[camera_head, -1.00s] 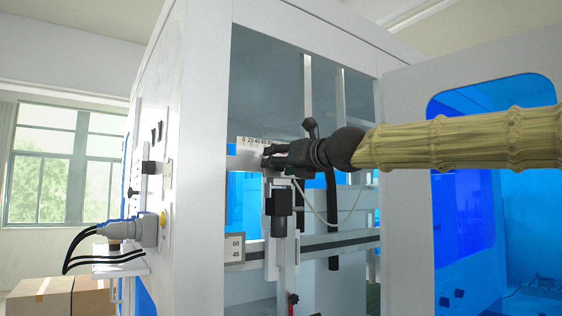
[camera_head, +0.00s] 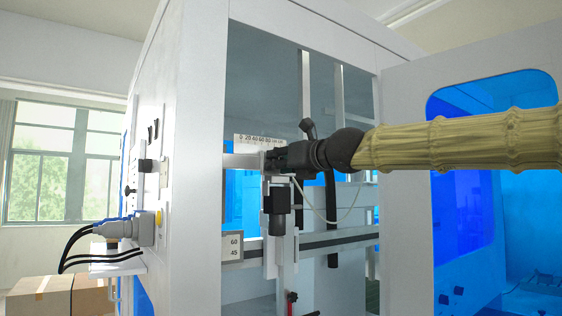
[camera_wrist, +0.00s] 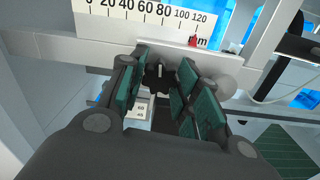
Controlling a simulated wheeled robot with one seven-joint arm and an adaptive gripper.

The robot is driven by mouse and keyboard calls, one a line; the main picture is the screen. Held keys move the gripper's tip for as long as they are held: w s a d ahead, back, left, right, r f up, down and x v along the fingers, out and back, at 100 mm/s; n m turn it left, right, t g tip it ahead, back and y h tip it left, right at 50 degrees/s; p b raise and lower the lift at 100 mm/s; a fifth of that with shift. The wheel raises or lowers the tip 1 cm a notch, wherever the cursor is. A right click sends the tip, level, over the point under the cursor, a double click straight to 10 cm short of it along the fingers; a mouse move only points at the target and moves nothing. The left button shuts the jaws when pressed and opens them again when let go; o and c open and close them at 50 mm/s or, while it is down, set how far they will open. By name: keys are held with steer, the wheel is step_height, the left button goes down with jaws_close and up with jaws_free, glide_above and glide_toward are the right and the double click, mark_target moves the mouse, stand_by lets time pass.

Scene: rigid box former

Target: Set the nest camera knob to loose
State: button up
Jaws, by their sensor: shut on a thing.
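My gripper (camera_head: 272,160) is at the white horizontal rail (camera_head: 238,160) inside the open machine. In the wrist view its green-padded fingers (camera_wrist: 160,78) are closed around a small dark knob (camera_wrist: 158,72) just below the rail; the fingers hide most of it. The knob's setting cannot be read. A black camera body (camera_head: 275,215) hangs on a white bracket below my gripper. A white ruler (camera_head: 258,141) stands above the rail, and its marks from 0 to 120 show in the wrist view. A red pointer (camera_wrist: 193,41) sits near the ruler's high end.
The open door (camera_head: 408,200) stands right of the opening, behind my arm. A pale cable (camera_head: 322,215) loops beside the camera.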

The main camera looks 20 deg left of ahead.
steer(key=n+p, duration=0.1)
steer(key=n, duration=0.7)
steer(key=shift+f+n, duration=0.1)
steer(key=shift+n, duration=0.3)
steer(key=shift+n+b, duration=0.75)
steer(key=shift+n, duration=3.25)
steer(key=o, duration=0.7)
steer(key=shift+c, duration=0.2)
steer(key=o, duration=0.3)
steer(key=shift+w, duration=0.15)
steer(key=shift+o, duration=0.2)
steer(key=shift+d, duration=0.1)
